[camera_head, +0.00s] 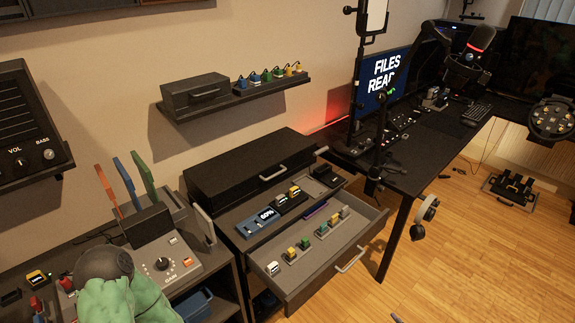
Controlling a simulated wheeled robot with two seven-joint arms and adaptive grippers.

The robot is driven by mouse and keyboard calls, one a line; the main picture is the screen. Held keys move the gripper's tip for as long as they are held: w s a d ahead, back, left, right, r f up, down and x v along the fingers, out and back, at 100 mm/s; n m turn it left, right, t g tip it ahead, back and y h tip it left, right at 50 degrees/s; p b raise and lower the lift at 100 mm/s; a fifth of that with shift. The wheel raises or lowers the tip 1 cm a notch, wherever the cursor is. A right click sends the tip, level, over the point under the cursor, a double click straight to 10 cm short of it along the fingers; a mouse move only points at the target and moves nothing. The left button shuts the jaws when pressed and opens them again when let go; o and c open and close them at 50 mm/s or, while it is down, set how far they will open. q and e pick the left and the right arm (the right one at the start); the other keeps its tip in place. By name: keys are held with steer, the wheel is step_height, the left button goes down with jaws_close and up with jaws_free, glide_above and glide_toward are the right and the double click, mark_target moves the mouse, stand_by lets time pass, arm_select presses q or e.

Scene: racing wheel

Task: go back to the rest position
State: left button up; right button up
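An open drawer (350,262) with small coloured modules juts out at the centre. The black desk (425,160) with a monitor (385,82) stands behind. A green lumpy object (125,303) is at bottom left. Wooden floor (465,260) is mostly clear at right.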

steer(key=w+a+f+n+g, duration=0.1)
steer(key=a+f+n+g, duration=0.25)
steer(key=a, duration=0.35)
steer(key=w+a+f+n+g, duration=0.2)
steer(key=a+f+g, duration=0.15)
steer(key=a, duration=0.45)
steer(key=s+a+n+g, duration=0.6)
steer(key=s+a+g, duration=0.1)
steer(key=s+a, duration=0.6)
steer(key=shift+s+f+g, duration=0.4)
steer(key=shift+s, duration=0.25)
